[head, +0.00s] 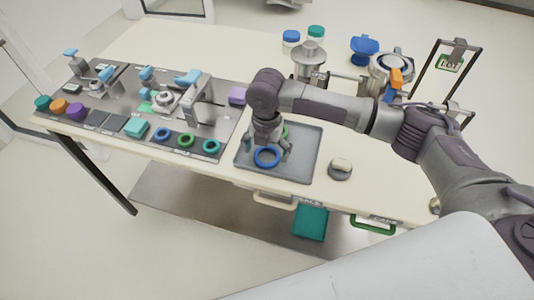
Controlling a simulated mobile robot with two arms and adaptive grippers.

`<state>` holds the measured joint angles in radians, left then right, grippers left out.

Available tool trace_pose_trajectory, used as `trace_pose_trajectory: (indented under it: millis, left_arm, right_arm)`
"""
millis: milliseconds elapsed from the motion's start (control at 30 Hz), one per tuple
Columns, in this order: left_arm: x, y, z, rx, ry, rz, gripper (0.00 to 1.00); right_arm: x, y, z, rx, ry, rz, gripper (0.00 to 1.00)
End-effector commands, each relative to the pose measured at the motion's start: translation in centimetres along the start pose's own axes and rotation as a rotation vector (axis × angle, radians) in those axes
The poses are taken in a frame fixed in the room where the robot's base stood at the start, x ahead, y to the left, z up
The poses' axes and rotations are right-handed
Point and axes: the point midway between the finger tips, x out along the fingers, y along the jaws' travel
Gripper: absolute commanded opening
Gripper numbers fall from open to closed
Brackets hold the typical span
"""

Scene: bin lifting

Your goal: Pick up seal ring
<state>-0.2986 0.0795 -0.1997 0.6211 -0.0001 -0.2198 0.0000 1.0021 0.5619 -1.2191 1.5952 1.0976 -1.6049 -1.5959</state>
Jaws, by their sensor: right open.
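A blue seal ring (267,157) lies on the grey tray (304,164) near the table's front. A green ring (285,132) shows partly behind my right gripper on the same tray. My right gripper (268,150) points down over the tray with its fingers spread around the area of the blue ring. It is open; whether the fingers touch the ring cannot be told. Three more rings, a blue one (163,134), a green one (187,140) and a teal one (211,146), lie on the dark fixture board. My left gripper is not in view.
The fixture board (228,122) with clamps and coloured caps fills the table's left. A small round metal part (340,169) sits right of the tray. Metal vessels (309,62) and blue and green lidded jars (291,40) stand behind my right arm. A green bin (310,222) is below the table.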

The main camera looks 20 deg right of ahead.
Motion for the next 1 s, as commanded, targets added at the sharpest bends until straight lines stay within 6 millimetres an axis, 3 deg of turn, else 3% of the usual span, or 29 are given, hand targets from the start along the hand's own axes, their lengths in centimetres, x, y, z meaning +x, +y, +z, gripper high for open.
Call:
trace_pose_trajectory:
  millis: [133,367,700,1000]
  left_arm:
    - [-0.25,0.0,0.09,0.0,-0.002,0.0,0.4]
    - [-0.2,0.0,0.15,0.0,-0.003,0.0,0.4]
    - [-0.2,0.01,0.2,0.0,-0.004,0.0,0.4]
    - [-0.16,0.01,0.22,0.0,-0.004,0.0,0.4]
  right_arm:
    - [1.32,0.05,-0.06,-0.001,0.001,0.001,0.95]
    - [1.5,0.08,-0.05,-0.002,0.0,0.002,0.95]
    - [1.47,0.07,-0.05,-0.002,0.0,0.002,0.42]
    - [1.34,0.08,-0.03,-0.002,0.0,0.002,0.41]
